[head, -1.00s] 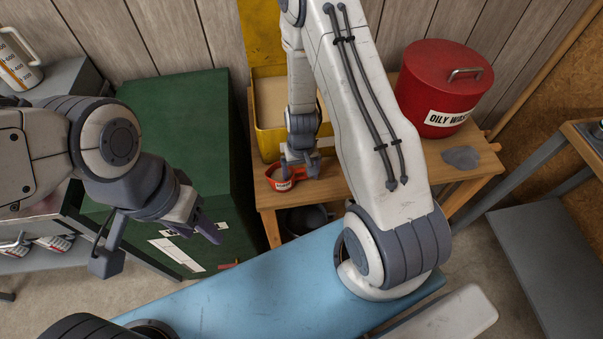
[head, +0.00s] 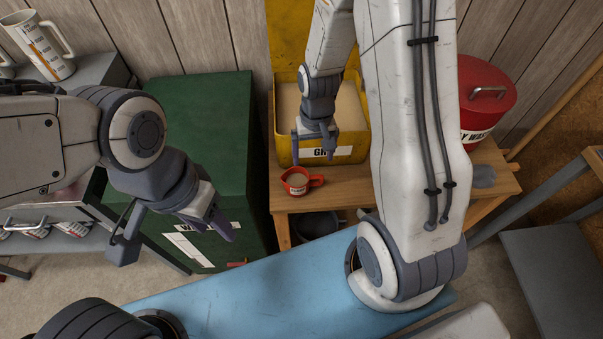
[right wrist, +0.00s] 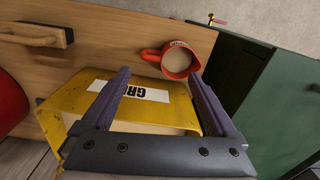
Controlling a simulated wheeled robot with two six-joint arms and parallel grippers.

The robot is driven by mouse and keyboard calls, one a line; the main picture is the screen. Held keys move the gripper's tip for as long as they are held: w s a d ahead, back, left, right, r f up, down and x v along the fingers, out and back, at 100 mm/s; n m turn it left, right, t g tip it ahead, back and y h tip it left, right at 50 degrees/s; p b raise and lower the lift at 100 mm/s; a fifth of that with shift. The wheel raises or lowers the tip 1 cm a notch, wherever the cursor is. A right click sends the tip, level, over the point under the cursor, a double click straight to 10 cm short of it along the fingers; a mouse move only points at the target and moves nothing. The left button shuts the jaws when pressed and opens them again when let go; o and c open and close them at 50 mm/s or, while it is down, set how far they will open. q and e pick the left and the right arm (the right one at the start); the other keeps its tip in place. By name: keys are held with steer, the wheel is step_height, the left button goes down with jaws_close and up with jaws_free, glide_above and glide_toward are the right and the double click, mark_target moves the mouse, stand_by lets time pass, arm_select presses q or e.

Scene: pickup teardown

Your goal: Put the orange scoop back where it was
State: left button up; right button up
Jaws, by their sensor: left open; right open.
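The orange-red scoop (head: 297,181) stands upright on the wooden bench, in front of the yellow bin, with its handle to the right. In the right wrist view the scoop (right wrist: 178,61) shows a pale inside and its handle pointing left. My right gripper (head: 313,155) is open and empty, above and behind the scoop at the front of the bin. In the right wrist view its two fingers (right wrist: 158,78) are apart, with the scoop beyond their tips. My left gripper (head: 174,240) is open and empty in front of the green cabinet.
The yellow bin (head: 357,152) has a partly hidden label and pale contents. A red oily-waste can (head: 488,105) and a grey rag (head: 483,176) are to the right on the wooden bench (head: 345,190). A green cabinet (head: 205,120) stands left. A dark bucket (head: 318,224) is below.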

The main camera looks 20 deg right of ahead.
steer(key=s+a+r+n, duration=0.5)
steer(key=s+a+r, duration=0.2)
steer(key=a+r, duration=0.35)
steer(key=s+a+r+n, duration=0.4)
steer(key=s+r, duration=0.1)
steer(key=s, duration=0.6)
steer(key=shift+r+y, duration=0.15)
steer(key=shift+y, duration=0.25)
